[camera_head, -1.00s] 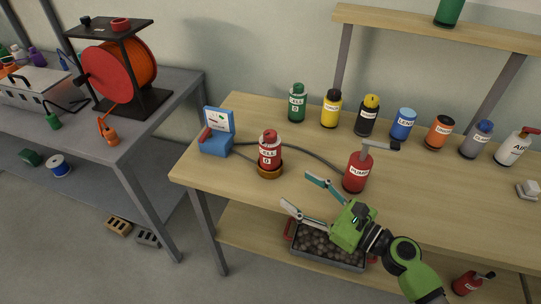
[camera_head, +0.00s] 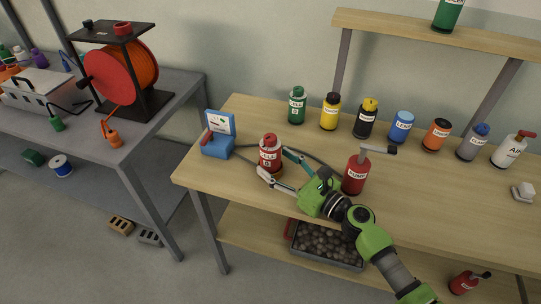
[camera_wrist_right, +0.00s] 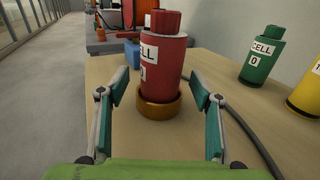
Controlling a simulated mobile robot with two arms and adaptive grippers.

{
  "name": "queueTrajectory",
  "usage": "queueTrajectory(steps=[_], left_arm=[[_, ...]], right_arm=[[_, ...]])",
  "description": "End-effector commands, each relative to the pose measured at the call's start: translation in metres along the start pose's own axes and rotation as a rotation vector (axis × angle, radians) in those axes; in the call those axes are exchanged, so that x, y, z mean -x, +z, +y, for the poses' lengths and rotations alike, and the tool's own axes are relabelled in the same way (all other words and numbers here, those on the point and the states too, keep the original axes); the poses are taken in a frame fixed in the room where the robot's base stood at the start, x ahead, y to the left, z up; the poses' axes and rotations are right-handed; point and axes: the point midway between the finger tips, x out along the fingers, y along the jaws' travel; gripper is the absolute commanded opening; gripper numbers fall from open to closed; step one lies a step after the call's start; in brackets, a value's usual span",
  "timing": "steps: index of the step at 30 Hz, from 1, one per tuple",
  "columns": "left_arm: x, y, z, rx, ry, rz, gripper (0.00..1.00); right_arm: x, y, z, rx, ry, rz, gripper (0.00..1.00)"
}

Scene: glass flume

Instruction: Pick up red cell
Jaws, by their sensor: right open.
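The red cell (camera_head: 270,150) is a red bottle with a white CELL label, standing upright near the table's front left. In the right wrist view the red cell (camera_wrist_right: 164,60) sits in a round brown base (camera_wrist_right: 160,112). My right gripper (camera_head: 273,165) is open, with its fingers reaching to either side of the cell. In the wrist view the fingers (camera_wrist_right: 160,90) show apart on both sides, with gaps to the cell. My left gripper is not in view.
A red pump bottle (camera_head: 356,174) stands close beside my right gripper. A blue device (camera_head: 218,140) with a cable is left of the cell. A green cell (camera_head: 297,106) and several other bottles line the table's back. A tray of stones (camera_head: 325,247) is on the shelf below.

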Motion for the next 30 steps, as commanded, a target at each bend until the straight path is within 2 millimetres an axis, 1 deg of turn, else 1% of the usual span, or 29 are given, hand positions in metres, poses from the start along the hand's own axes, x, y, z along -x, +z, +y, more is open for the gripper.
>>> queueTrajectory(steps=[1, 3, 6, 9, 14, 15, 17, 18, 20, 30], left_arm=[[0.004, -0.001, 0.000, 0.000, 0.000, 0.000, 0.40], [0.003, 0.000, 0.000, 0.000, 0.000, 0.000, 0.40], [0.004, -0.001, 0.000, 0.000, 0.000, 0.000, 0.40], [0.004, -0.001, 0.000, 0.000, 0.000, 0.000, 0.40], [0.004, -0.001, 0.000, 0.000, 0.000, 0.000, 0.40], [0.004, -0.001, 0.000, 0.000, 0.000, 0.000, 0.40], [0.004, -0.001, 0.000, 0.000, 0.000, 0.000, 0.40], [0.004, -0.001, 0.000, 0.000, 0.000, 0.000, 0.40], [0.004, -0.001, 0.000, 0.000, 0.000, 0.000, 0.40], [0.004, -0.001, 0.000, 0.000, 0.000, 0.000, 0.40]], right_arm=[[-0.009, 0.005, -0.002, 0.001, -0.001, -0.002, 0.59], [-0.019, 0.003, -0.002, -0.001, -0.001, -0.002, 0.59], [-0.028, 0.002, -0.002, -0.001, -0.001, -0.001, 0.59], [-0.031, 0.002, -0.001, 0.000, -0.001, -0.001, 0.59], [-0.030, 0.002, -0.001, 0.000, -0.001, -0.001, 0.59], [-0.030, 0.002, -0.001, 0.000, -0.001, 0.000, 0.54], [-0.030, 0.002, -0.001, 0.000, 0.000, 0.000, 0.38], [-0.030, 0.002, -0.001, 0.000, 0.000, 0.000, 0.28], [-0.030, 0.002, -0.001, 0.001, 0.000, 0.000, 0.14], [-0.030, 0.004, -0.002, 0.001, 0.000, -0.001, 0.14]])
